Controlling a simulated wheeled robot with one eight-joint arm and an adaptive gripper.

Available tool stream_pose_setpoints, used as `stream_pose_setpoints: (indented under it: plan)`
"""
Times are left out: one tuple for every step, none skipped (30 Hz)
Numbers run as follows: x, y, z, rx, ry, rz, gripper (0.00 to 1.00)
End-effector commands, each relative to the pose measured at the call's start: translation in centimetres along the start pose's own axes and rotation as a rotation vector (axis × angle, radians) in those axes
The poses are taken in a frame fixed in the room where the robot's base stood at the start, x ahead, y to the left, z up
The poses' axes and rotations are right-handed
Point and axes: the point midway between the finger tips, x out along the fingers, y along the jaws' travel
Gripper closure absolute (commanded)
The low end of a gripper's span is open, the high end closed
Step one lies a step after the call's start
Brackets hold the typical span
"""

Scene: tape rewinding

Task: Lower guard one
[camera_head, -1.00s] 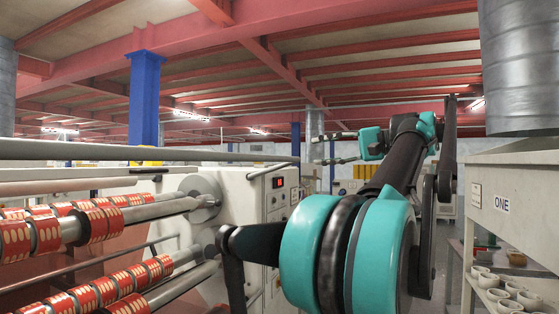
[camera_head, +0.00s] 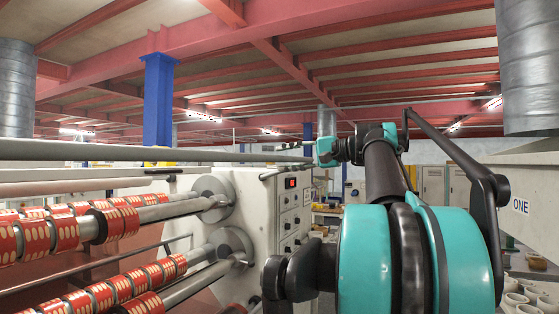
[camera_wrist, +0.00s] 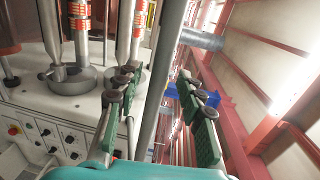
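The guard shows as a long grey bar (camera_head: 130,151) across the top of the machine (camera_head: 262,210), its right end near the control panel. My gripper (camera_head: 290,146) is at the bar's right end in the head view, small and partly lost against the background. In the wrist view, my gripper's two green-and-dark fingers (camera_wrist: 156,82) stand wide apart. The grey bar (camera_wrist: 158,85) runs lengthwise between them, with a gap visible on both sides. I cannot tell whether a finger touches it or how deep it sits.
Rollers with several red tape reels (camera_head: 120,222) lie below the bar at left. A control panel (camera_head: 290,205) faces right. Red ceiling beams are overhead.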

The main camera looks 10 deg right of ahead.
Motion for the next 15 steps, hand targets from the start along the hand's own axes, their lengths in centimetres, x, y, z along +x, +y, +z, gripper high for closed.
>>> stream_pose_setpoints:
  plan:
    - [0.7, 0.0, 0.0, 0.000, -0.002, 0.000, 0.62]
    - [1.0, 0.0, 0.0, 0.000, -0.002, 0.000, 0.62]
    - [1.4, 0.0, 0.0, 0.000, -0.002, 0.000, 0.62]
    - [1.6, 0.0, 0.0, 0.000, -0.002, 0.000, 0.62]
    - [1.8, 0.0, 0.0, 0.000, -0.001, 0.000, 0.62]
    - [2.0, 0.0, 0.0, 0.000, -0.001, 0.000, 0.62]
    - [2.2, 0.0, 0.0, 0.000, -0.001, 0.000, 0.62]
    - [2.3, 0.0, 0.0, 0.000, -0.001, 0.000, 0.62]
    - [2.4, 0.0, 0.0, 0.000, 0.000, 0.000, 0.62]
    - [2.4, 0.0, 0.0, 0.000, 0.000, 0.000, 0.62]
    - [2.4, 0.0, 0.0, 0.000, 0.000, 0.000, 0.62]
    - [2.5, 0.0, 0.0, 0.000, 0.000, 0.000, 0.62]
    - [2.5, 0.0, 0.0, 0.000, 0.000, 0.000, 0.62]
    - [2.5, 0.0, 0.0, 0.000, 0.001, 0.000, 0.62]
    - [2.5, 0.0, 0.0, 0.000, 0.001, 0.000, 0.62]
